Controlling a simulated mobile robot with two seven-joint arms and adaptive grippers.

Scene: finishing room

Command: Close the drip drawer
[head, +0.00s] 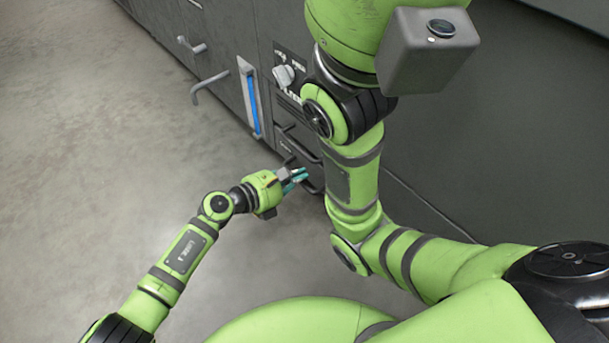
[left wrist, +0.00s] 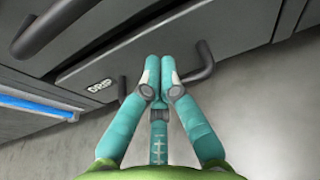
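The drip drawer (left wrist: 83,78) is a low dark grey front with a "DRIP" label in the left wrist view. Its dark bar handle (left wrist: 205,66) passes behind my fingers, so its middle is hidden. How far the drawer stands out cannot be told clearly. My left gripper (left wrist: 160,62) has its teal fingers brought together, pointing at the drawer front by the handle. Contact cannot be made out. In the head view my left gripper (head: 301,177) is low at the cabinet front beside the handles. My right gripper is not in view.
Another bar handle (left wrist: 37,30) is above the drawer. The dark cabinet (head: 262,60) carries a knob (head: 284,75), a blue vertical gauge (head: 254,103) and projecting lever handles (head: 208,86). The concrete floor (head: 110,120) to the left is clear.

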